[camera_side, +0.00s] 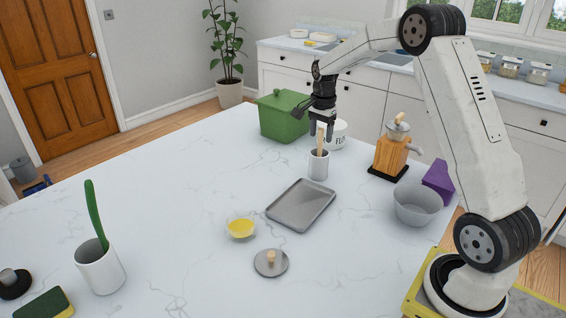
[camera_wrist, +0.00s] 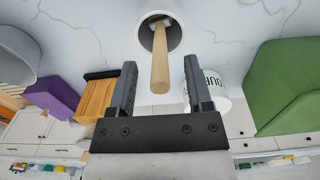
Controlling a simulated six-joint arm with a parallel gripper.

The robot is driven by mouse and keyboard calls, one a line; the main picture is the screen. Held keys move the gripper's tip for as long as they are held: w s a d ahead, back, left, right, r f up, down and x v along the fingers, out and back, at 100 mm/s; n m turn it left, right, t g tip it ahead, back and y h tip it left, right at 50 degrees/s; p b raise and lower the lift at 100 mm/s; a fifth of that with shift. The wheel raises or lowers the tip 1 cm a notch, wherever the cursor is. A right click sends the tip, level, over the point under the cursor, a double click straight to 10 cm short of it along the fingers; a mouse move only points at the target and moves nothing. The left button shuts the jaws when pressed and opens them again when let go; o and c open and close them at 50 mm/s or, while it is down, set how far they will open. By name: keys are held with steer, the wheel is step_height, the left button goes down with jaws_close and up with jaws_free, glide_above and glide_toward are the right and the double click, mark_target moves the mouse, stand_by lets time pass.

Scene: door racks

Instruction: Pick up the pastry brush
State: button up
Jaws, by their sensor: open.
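The pastry brush (camera_side: 320,140) stands handle-up in a white cup (camera_side: 318,168) on the marble counter. In the wrist view its plain wooden handle (camera_wrist: 161,62) points toward the camera, and its head is down inside the cup (camera_wrist: 172,21), mostly hidden. My gripper (camera_side: 321,128) is above the cup, pointing down. In the wrist view my gripper (camera_wrist: 159,68) is open, with one black finger on each side of the handle and visible gaps on both sides.
A green bin (camera_side: 284,117) and a white "FLOUR"-type canister (camera_side: 338,133) stand close behind the cup. A wooden grinder (camera_side: 391,155), grey bowl (camera_side: 418,204) and purple block (camera_side: 438,179) are to the right. A grey tray (camera_side: 301,205) lies in front.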

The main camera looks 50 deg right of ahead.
steer(key=shift+f, duration=1)
jaws_close()
